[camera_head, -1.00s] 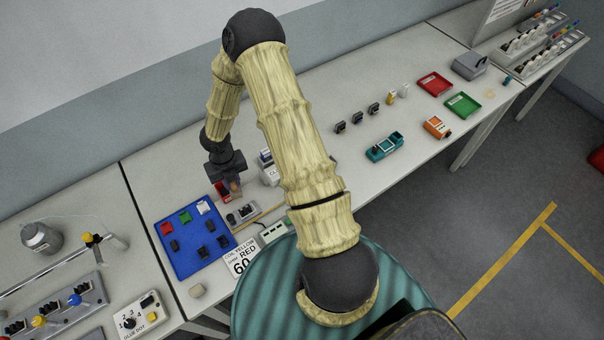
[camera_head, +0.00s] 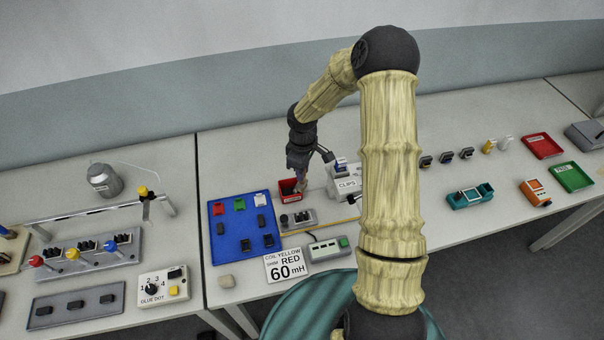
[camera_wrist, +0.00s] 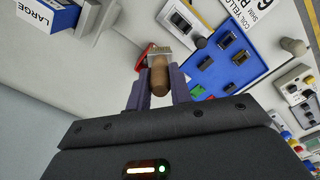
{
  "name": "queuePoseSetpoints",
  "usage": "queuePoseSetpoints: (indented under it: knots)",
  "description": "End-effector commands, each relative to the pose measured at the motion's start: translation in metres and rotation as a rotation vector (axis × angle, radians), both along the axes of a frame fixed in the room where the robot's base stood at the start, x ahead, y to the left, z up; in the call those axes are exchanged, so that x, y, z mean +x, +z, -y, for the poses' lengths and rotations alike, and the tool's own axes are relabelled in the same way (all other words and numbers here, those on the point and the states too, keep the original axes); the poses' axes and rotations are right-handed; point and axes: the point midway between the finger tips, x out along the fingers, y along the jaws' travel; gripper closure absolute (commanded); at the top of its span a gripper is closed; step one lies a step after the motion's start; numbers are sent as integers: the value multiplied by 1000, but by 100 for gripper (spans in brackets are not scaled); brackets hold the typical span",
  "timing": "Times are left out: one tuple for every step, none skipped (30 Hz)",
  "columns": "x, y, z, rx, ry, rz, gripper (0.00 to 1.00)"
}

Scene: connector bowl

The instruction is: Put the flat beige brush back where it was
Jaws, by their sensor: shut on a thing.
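My gripper (camera_wrist: 158,92) is shut on the brush, with one finger on each side of its brown handle (camera_wrist: 159,78). The pale, flat end of the brush (camera_wrist: 158,52) points away from the wrist. The brush shows there only as a small pale shape at the fingertips. The red bin also shows in the wrist view (camera_wrist: 143,57), partly hidden behind the brush. I cannot tell whether the brush touches it.
The blue tray (camera_head: 228,249) holds several small parts. A LARGE box (camera_wrist: 45,12) shows in the wrist view.

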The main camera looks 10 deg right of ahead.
Motion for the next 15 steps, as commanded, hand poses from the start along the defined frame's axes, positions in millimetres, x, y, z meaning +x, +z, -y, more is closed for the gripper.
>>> queuePoseSetpoints:
  knots:
    - [2, -5, 0, -1, -90, 1, 100]
    - [3, -6, 0, -1, -150, 1, 100]
    - [4, -6, 0, 0, -230, 2, 100]
    - [5, -6, 0, -1, -290, 3, 100]
    - [5, -6, 0, 0, -351, 2, 100]
    - [6, -7, 1, -1, -429, 2, 100]
    - [7, -7, 0, -1, -488, 1, 100]
    - [8, -7, 0, 0, -549, 2, 100]
    - [9, -8, 0, 0, -626, 2, 100]
    - [10, -8, 0, 0, -687, 3, 100]
    - [10, -8, 0, 0, -745, 3, 100]
    - [11, -8, 0, 0, -822, 2, 100]
    - [11, -8, 0, 0, -878, 1, 100]
    - [12, -8, -1, 0, -931, 1, 100]
    - [13, -8, -1, 1, -995, 2, 100]
